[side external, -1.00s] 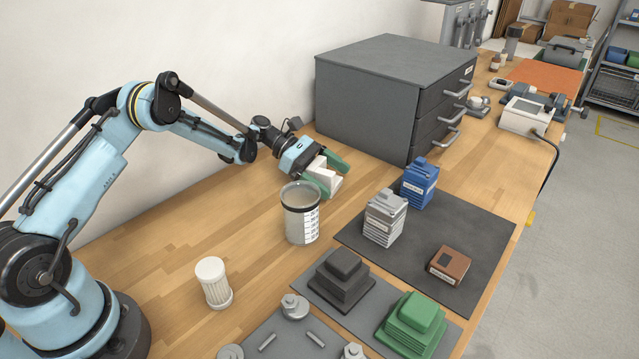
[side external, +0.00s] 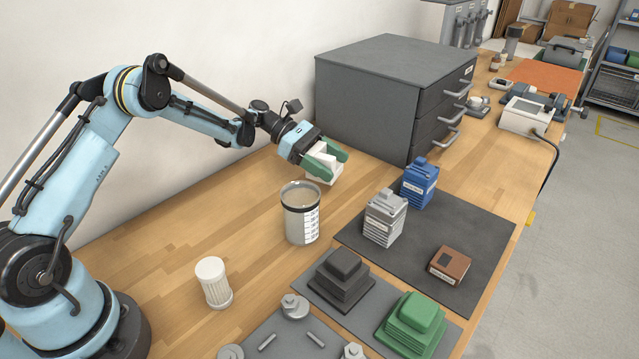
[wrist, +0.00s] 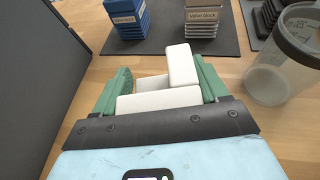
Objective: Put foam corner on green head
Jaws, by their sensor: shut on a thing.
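The wrist view shows the foam corner (wrist: 160,101) as a stepped, L-like white piece, with a finger of my gripper (wrist: 160,88) on each side. I cannot tell whether it touches the table. The green head (side external: 411,325), a stepped green block, sits on a grey mat at the front right, well away from my gripper. The wrist view does not show it.
The clear jar (side external: 301,213) stands close in front of my gripper. The grey cabinet (side external: 390,90) is right behind. A dark stepped block (side external: 341,280) sits beside the green head. Grey (side external: 384,217) and blue (side external: 419,184) valve blocks and a brown box (side external: 449,265) stand on a dark mat.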

